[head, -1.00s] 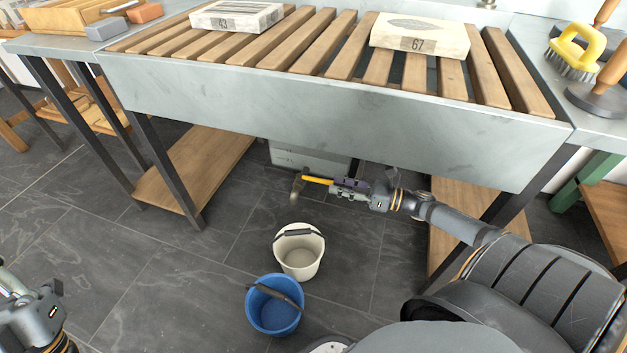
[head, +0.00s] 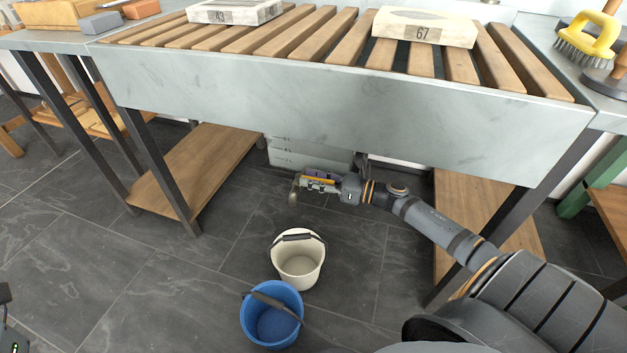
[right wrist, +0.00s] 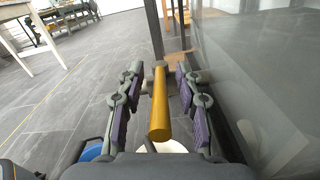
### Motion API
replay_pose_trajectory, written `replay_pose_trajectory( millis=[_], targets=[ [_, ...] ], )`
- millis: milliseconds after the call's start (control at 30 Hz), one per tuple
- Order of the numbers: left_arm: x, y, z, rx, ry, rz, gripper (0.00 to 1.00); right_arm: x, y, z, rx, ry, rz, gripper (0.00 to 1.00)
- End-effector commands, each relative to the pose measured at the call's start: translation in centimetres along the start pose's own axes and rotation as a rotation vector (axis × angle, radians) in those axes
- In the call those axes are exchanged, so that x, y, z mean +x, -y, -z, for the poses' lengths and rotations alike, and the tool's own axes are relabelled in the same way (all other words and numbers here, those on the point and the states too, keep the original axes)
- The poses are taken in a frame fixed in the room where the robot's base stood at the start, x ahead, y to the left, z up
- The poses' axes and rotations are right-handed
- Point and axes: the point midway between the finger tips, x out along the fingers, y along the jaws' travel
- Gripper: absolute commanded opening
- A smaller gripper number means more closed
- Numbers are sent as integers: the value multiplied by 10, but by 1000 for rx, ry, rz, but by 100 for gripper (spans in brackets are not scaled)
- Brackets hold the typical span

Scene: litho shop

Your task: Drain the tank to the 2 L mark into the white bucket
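The grey tank (head: 290,158) stands under the sink, its upper part hidden; faint lines show on its front. A tap with a brownish spout (head: 293,194) sits at its front left. The tap's yellow lever shows in the right wrist view (right wrist: 159,105). My right gripper (head: 312,182) has its fingers on either side of the lever, with gaps on both sides in the right wrist view (right wrist: 158,95). The white bucket (head: 298,270) stands on the floor below the tap; its inside looks pale. Only a sliver of my left arm shows at the lower left edge.
A blue bucket (head: 271,325) stands just in front of the white one. The sink (head: 330,105) with wooden slats and two numbered stones overhangs the tank. Low wooden shelves (head: 195,172) and dark legs flank it.

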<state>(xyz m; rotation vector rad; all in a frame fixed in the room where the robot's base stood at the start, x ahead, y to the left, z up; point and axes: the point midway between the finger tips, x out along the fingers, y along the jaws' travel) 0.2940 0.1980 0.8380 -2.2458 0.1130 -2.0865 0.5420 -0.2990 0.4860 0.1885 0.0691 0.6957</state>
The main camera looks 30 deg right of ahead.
Motion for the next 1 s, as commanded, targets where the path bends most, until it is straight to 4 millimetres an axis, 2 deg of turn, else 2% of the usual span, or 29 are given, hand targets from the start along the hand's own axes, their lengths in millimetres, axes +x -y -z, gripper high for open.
replay_pose_trajectory(
  millis=[33,300,767,1000],
  targets=[
    [0,0,0,0,0,0,0,0,0,0,0,0,0,35],
    [0,0,0,0,1,0,0,0,0,0,0,0,0,0],
    [1,0,0,0,-1,1,0,0,0,0,0,0,2,0],
    [12,2,1,-4,-1,4,0,0,-2,-3,1,10,30,0]
  ],
)
